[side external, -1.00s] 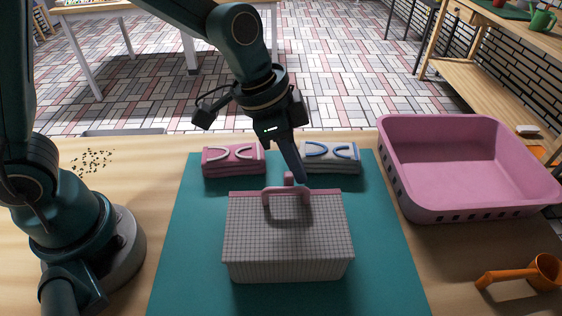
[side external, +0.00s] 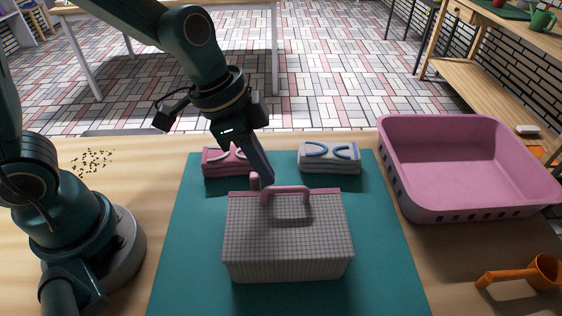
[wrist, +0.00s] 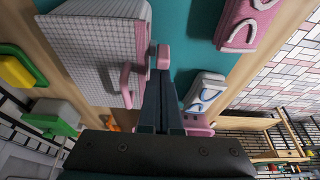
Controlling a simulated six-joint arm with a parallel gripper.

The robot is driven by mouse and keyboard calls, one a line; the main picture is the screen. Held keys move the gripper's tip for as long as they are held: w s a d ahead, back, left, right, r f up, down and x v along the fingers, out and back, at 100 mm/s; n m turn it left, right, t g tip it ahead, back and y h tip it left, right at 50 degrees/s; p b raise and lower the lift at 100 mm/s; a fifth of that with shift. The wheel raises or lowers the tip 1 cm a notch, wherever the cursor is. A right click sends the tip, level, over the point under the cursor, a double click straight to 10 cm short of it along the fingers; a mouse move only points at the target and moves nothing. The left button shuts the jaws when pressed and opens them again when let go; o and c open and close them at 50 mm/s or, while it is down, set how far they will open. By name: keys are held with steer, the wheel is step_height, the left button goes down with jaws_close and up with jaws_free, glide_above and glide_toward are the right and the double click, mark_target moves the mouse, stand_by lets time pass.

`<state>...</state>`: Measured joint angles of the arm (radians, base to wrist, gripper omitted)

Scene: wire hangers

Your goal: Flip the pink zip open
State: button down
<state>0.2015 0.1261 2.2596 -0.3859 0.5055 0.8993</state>
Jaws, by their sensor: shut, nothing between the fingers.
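The white checked box (side external: 287,240) stands on the teal mat with its lid down and a pink arched handle (side external: 288,192) on top. The pink zip pull (side external: 255,181) stands up at the back edge of the lid, near its left end. It also shows in the wrist view (wrist: 164,57). My gripper (side external: 268,179) is shut and empty, pointing down. Its tips are close against the right side of the zip pull, behind the handle; whether they touch it I cannot tell. In the wrist view my fingertips (wrist: 161,74) are right beside the pull.
A pink folded case (side external: 224,166) and a grey one with blue loops (side external: 329,158) lie behind the box. A pink basket (side external: 465,205) and an orange scoop (side external: 535,275) are at right.

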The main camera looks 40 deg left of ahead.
step_height(320, 180, up, 10)
steer(key=shift+f, duration=0.25)
stand_by(0.6)
steer(key=shift+w+d, duration=0.1)
steer(key=s+a+f+n+t+y, duration=0.2)
steer(key=s+a+n+t, duration=0.1)
steer(key=s+a+n, duration=0.6)
steer(key=shift+s+y, duration=0.2)
steer(key=shift+y, duration=0.1)
